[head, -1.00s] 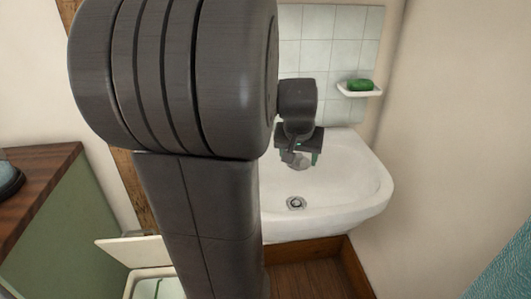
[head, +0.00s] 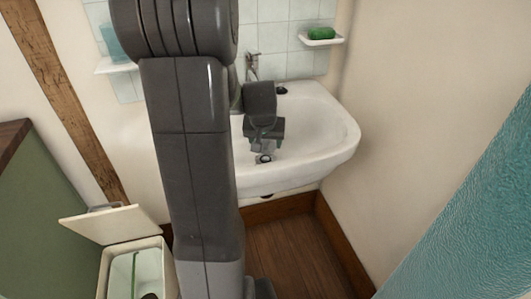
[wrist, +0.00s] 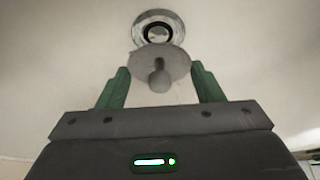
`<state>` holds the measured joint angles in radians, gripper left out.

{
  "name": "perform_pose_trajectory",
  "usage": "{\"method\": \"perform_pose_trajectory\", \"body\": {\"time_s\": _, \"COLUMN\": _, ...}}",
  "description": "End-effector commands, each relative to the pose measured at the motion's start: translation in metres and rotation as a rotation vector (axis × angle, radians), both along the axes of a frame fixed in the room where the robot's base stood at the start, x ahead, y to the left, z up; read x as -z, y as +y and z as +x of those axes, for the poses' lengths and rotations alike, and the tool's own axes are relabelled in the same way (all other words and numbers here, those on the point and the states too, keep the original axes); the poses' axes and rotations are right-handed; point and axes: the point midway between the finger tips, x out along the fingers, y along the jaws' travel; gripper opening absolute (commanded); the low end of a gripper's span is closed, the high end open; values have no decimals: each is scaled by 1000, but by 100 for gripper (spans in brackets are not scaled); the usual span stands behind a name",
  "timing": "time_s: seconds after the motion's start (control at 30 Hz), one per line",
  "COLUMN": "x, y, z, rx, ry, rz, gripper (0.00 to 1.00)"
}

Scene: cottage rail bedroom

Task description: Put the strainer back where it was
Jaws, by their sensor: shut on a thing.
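The strainer (wrist: 172,62) is a small grey metal disc with a round knob, held by the knob between the green fingertips of my gripper (wrist: 159,82) in the wrist view. The round metal drain (wrist: 157,31) of the sink lies just beyond the disc, whose edge overlaps it in the picture. A small gap or contact between them cannot be told. In the head view my gripper (head: 262,146) points down into the white sink (head: 325,125), low over the drain (head: 265,159). The strainer is hard to make out there.
A tap (head: 253,66) stands at the sink's back. A green soap (head: 321,33) lies on a small wall shelf (head: 321,42). An open-lidded bin (head: 135,262) stands at lower left, beside a green cabinet (head: 45,215). A teal surface (head: 465,210) is at right.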

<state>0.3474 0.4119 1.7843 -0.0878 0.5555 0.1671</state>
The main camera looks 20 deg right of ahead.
Motion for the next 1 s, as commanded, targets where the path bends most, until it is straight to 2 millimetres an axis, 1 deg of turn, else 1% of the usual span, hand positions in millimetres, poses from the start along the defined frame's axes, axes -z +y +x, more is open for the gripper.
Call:
{"method": "perform_pose_trajectory", "body": {"time_s": 0.03, "x": 11, "y": 0, "z": -1, "rx": -1, "ry": 5, "rz": 2, "gripper": 27}}
{"method": "perform_pose_trajectory", "body": {"time_s": 0.1, "x": 23, "y": 0, "z": -1, "rx": -1, "ry": 5, "rz": 1, "gripper": 27}}
{"method": "perform_pose_trajectory", "body": {"time_s": 0.2, "x": 35, "y": 0, "z": -1, "rx": -1, "ry": 4, "rz": 1, "gripper": 27}}
{"method": "perform_pose_trajectory", "body": {"time_s": 0.3, "x": 39, "y": 0, "z": 0, "rx": 0, "ry": 1, "rz": 0, "gripper": 27}}
{"method": "perform_pose_trajectory", "body": {"time_s": 0.53, "x": 38, "y": 0, "z": 0, "rx": 0, "ry": 1, "rz": 0, "gripper": 27}}
{"method": "perform_pose_trajectory", "body": {"time_s": 0.67, "x": 43, "y": 0, "z": 0, "rx": 0, "ry": 1, "rz": 0, "gripper": 27}}
{"method": "perform_pose_trajectory", "body": {"time_s": 0.7, "x": 41, "y": 0, "z": 0, "rx": 0, "ry": 1, "rz": 0, "gripper": 68}}
{"method": "perform_pose_trajectory", "body": {"time_s": 0.77, "x": 41, "y": 0, "z": 0, "rx": 0, "ry": 1, "rz": 0, "gripper": 80}}
{"method": "perform_pose_trajectory", "body": {"time_s": 0.8, "x": 41, "y": 0, "z": 0, "rx": 0, "ry": 1, "rz": 0, "gripper": 82}}
{"method": "perform_pose_trajectory", "body": {"time_s": 1.0, "x": 41, "y": 0, "z": 0, "rx": 0, "ry": 1, "rz": 0, "gripper": 82}}
